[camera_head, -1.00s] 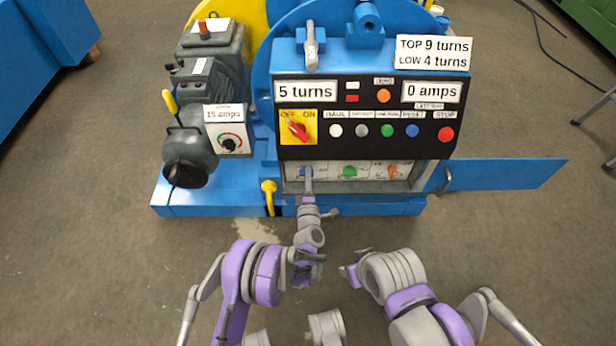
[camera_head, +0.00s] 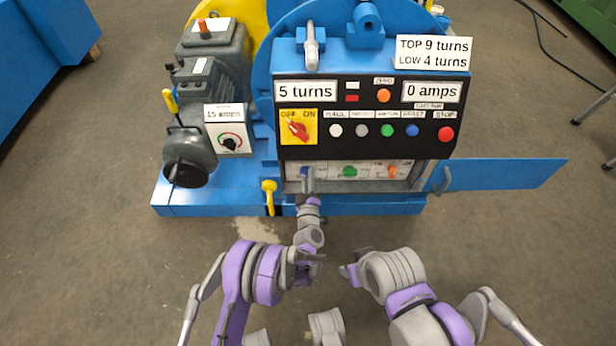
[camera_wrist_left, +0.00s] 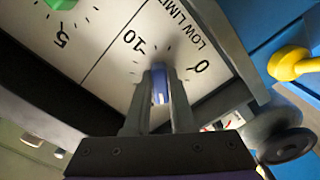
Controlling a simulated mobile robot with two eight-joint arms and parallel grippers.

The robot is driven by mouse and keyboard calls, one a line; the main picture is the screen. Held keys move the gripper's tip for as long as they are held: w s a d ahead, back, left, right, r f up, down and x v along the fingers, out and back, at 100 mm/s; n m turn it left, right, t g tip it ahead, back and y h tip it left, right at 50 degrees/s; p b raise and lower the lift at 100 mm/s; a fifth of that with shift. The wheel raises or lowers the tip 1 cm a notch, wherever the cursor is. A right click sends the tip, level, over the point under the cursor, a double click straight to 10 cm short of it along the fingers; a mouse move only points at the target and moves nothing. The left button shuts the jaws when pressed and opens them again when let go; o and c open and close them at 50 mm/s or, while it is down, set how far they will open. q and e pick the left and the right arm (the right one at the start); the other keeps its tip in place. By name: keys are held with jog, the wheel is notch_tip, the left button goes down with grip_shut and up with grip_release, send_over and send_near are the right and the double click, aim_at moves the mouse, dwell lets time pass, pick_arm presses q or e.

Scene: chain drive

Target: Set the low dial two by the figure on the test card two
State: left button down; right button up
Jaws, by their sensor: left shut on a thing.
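The low dial is a blue knob (camera_head: 304,172) at the left of the white dial strip under the black panel. In the left wrist view the blue knob (camera_wrist_left: 160,84) stands on a face marked LOW LIMIT, with 0 and 10 on its scale. My left gripper (camera_head: 308,180) is shut on this knob, with one finger on each side in the wrist view (camera_wrist_left: 160,98). The knob's pointer mark cannot be made out. The test card (camera_head: 433,53) at the panel's upper right reads TOP 9 turns, LOW 4 turns. My right arm is at lower right; its gripper's fingers cannot be made out.
A green dial (camera_head: 349,171) and an orange dial (camera_head: 392,171) are on the same strip. The panel display (camera_head: 305,91) reads 5 turns. An open blue door (camera_head: 505,174) extends right. A yellow handle (camera_head: 269,190) stands left of the gripper; it also shows in the wrist view (camera_wrist_left: 288,63).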

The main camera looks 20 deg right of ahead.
dwell(0.5)
pick_arm(q)
jog(key=c, duration=0.8)
grip_release()
jog(key=shift+o, duration=0.2)
jog(key=b+v, duration=0.1)
jog(key=v, duration=1)
jog(key=shift+w+r, duration=0.15)
jog(key=shift+w, duration=0.05)
